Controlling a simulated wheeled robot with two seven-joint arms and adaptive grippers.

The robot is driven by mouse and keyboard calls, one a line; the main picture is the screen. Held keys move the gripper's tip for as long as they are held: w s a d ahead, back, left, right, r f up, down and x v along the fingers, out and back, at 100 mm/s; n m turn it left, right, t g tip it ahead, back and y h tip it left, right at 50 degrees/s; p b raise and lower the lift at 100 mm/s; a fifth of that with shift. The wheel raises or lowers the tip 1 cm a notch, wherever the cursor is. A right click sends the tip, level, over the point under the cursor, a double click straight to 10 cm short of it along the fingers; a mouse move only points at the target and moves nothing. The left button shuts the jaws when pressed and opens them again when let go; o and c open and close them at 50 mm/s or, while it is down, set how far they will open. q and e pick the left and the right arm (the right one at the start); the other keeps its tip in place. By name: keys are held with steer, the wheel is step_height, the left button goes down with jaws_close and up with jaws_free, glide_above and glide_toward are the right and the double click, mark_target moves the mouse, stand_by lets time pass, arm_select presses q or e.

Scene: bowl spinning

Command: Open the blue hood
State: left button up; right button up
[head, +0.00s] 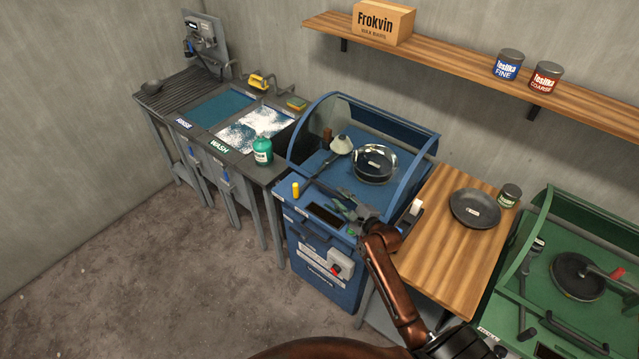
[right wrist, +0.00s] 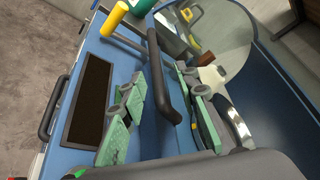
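The blue hood (head: 317,125) is a clear curved cover with a blue frame on the blue machine (head: 327,288). It appears down, with a metal bowl (head: 374,162) visible behind it. Its black bar handle shows in the right wrist view (right wrist: 168,78), along the hood's front edge. My right gripper (head: 345,211) is at this front edge. In the right wrist view, its two green-padded fingers (right wrist: 158,82) are apart, one on each side of the handle. I cannot tell whether either pad touches it. My left gripper is not in view.
A yellow-topped peg (head: 295,189) stands at the machine's front left corner. A green bottle (head: 262,151) stands on the wash sink to the left. A wooden table (head: 437,262) with a dark plate (head: 475,208) and a green machine (head: 566,333) are to the right.

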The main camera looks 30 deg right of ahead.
mark_target(326, 187)
steer(key=shift+y, duration=0.3)
steer(key=x, duration=0.3)
steer(key=a+x, duration=0.1)
steer(key=x, duration=0.3)
steer(key=shift+w+a+r, duration=0.1)
steer(key=shift+a+r, duration=0.1)
steer(key=shift+r, duration=0.05)
steer(key=shift+w, duration=0.35)
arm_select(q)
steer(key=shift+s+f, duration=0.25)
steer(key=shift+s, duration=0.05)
arm_select(e)
steer(key=shift+w+f, duration=0.1)
steer(key=shift+w, duration=0.15)
steer(key=shift+c, duration=0.4)
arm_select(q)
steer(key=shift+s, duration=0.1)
arm_select(e)
jaws_close()
